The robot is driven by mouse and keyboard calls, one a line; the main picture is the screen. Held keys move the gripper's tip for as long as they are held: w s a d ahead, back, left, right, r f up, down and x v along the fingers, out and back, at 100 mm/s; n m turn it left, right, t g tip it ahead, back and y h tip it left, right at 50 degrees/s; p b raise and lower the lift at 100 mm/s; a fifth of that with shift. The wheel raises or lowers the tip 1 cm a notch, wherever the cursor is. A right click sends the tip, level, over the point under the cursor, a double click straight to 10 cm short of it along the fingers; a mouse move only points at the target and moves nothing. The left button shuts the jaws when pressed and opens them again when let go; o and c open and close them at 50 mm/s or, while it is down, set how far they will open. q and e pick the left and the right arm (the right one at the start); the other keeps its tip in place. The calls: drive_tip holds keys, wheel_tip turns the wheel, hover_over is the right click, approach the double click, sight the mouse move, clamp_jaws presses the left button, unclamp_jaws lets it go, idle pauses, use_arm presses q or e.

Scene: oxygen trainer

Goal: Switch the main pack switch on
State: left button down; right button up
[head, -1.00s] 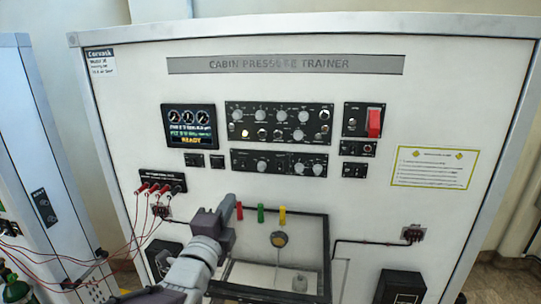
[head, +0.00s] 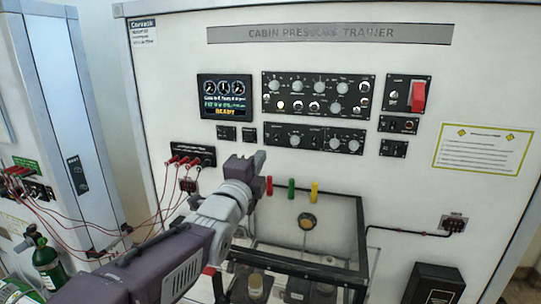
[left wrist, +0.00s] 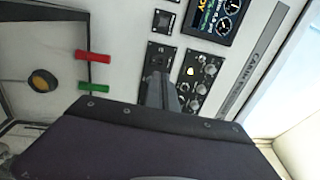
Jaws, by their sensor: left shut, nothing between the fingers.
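The white cabin pressure trainer panel carries an upper black control panel (head: 318,95) with several knobs and one lit amber spot. A narrower black switch panel (head: 314,139) lies below it. To the right is a small panel with a red guard or lever (head: 418,97). The labels are too small to read, so I cannot tell which switch is the main pack switch. My left gripper (head: 257,160) is shut and empty, below and left of the narrow panel. In the left wrist view its fingers (left wrist: 161,91) overlap the narrow panel's area. My right gripper is not in view.
Red (head: 269,186), green (head: 291,189) and yellow (head: 314,191) levers stand at the top of a clear-sided box. A display (head: 225,97) reads READY. Red cables (head: 150,215) hang at the left, with a green cylinder (head: 46,262) below them.

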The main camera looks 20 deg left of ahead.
sight(276, 135)
use_arm(q)
drive_tip(key=w+p, duration=0.1)
drive_tip(key=w, duration=0.2)
drive_tip(key=w+r+p, duration=0.1)
drive_tip(key=w, duration=0.2)
drive_tip(key=w+d+p, duration=0.1)
drive_tip(key=w+p, duration=0.1)
drive_tip(key=w, duration=0.1)
drive_tip(key=shift+w+r, duration=0.15)
drive_tip(key=shift+r, duration=0.2)
drive_tip(key=shift+w+a+p, duration=0.2)
drive_tip(key=shift+w+p, duration=0.15)
drive_tip(key=shift+w, duration=0.05)
drive_tip(key=shift+w+d, duration=0.15)
